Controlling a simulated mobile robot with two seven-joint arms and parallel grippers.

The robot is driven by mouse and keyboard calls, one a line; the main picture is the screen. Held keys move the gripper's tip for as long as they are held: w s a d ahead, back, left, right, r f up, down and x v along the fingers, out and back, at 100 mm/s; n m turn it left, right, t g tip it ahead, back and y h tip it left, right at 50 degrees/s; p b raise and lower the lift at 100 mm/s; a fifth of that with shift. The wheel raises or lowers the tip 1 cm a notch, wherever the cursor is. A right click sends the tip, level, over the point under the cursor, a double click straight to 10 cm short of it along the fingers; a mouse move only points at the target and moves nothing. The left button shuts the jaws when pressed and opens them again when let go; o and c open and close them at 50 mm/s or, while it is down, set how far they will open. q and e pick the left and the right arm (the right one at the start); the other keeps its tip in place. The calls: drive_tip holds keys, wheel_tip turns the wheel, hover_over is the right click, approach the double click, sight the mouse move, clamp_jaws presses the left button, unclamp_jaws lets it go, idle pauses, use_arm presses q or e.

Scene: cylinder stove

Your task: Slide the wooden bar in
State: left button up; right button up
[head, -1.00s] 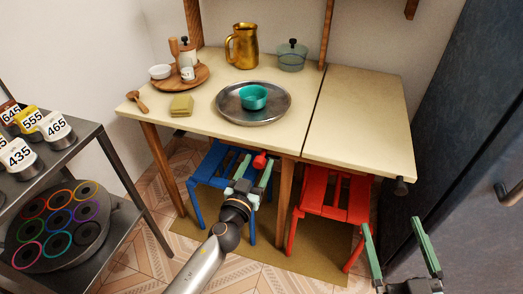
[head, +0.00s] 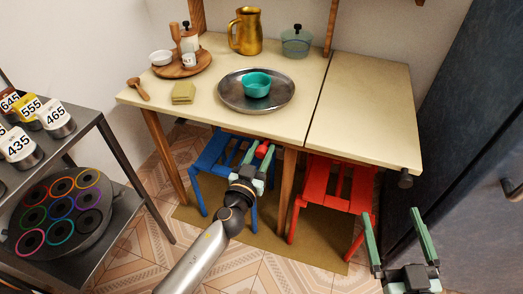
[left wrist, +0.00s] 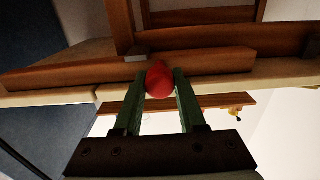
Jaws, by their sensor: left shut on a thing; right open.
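My left gripper (head: 258,158) is below the table's front edge and shut on a red knob (head: 263,150). The left wrist view shows the red knob (left wrist: 159,80) between the two green fingers. A long wooden bar (left wrist: 60,75) runs across that view just behind the knob, under the table. I cannot tell whether the knob is fixed to this bar. The pale table (head: 200,112) has a hinged leaf (head: 362,115) on its right, lying level with the top. My right gripper (head: 391,213) is open and empty, in front of the leaf at the lower right.
A blue stool (head: 213,155) and a red stool (head: 325,197) stand under the table, close to my left arm. A metal tray (head: 232,100) with a teal bowl (head: 257,84) is on the top. A metal rack (head: 110,150) stands left and a dark cabinet (head: 475,140) right.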

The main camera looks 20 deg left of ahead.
use_arm(q)
clamp_jaws()
idle(0.8)
drive_tip(key=shift+a, duration=0.25)
drive_tip(key=a+p, duration=0.1)
drive_tip(key=a, duration=1.9)
drive_tip(key=shift+w+r+p, duration=0.15)
drive_tip(key=shift+w+p, duration=0.15)
drive_tip(key=shift+w, duration=0.1)
use_arm(e)
wheel_tip(320, 180, down, 9)
drive_tip(key=s+m+g+h, duration=0.1)
drive_tip(key=g, duration=0.3)
drive_tip(key=shift+s+d+f, duration=0.15)
drive_tip(key=shift+s+d, duration=0.05)
drive_tip(key=shift+s, duration=0.2)
use_arm(q)
drive_tip(key=shift+a, duration=0.1)
drive_tip(key=o, duration=0.7)
unclamp_jaws()
drive_tip(key=shift+o, duration=0.5)
